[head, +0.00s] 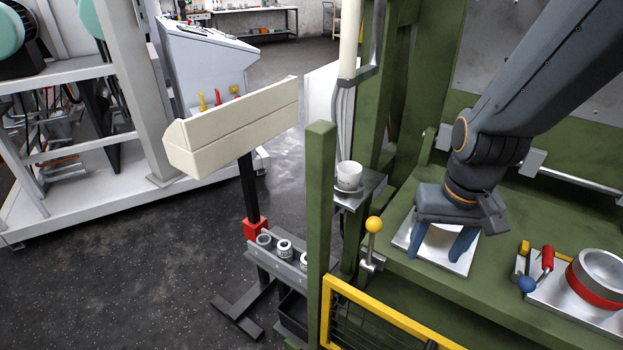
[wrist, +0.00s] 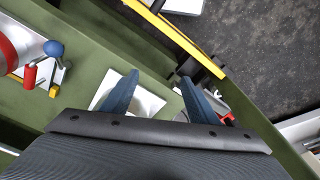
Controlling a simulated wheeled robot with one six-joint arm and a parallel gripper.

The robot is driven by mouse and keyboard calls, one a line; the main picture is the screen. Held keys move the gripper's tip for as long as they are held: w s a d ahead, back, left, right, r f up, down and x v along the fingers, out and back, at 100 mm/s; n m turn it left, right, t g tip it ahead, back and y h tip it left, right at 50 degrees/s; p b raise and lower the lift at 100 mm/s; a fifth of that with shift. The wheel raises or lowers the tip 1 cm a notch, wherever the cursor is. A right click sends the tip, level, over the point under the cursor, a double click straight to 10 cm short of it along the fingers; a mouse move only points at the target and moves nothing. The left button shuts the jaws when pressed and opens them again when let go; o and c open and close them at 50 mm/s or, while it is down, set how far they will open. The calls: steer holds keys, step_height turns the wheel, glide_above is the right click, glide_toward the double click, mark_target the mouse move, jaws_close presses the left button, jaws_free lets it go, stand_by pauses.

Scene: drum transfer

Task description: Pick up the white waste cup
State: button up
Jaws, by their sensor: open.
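The wrist view also shows my gripper (wrist: 158,77) open, with the white plate (wrist: 150,104) partly hidden behind the fingers.
A yellow-knobbed lever (head: 374,225) and a green post (head: 320,220) stand close to the cup's shelf. A red-banded metal drum (head: 598,280) with coloured handles is at right. A yellow-railed guard (head: 385,318) is in front. A cream box (head: 235,125) stands left.

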steer(key=o, duration=0.5)
steer(key=w+r+m, duration=0.1)
steer(key=w, duration=0.1)
steer(key=w+a+r+m+p, duration=0.1)
steer(key=w, duration=0.2)
steer(key=w+r+m+t, duration=0.1)
steer(key=w, duration=0.2)
steer(key=shift+w+a+r+p, duration=0.25)
steer(key=shift+a+r+p, duration=0.05)
steer(key=shift+r+p, duration=0.05)
steer(key=shift+c, duration=0.2)
steer(key=m+g+y, duration=0.2)
steer(key=m+y, duration=0.2)
steer(key=m, duration=1.2)
glide_toward(349, 170)
steer(key=s, duration=0.3)
steer(key=shift+s+a+f, duration=0.1)
steer(key=shift+f, duration=0.15)
steer(key=shift+a+f+y, duration=0.15)
steer(key=shift+f+y, duration=0.1)
steer(key=shift+y, duration=0.05)
steer(key=shift+p+x, duration=1.6)
steer(key=shift+x, duration=2)
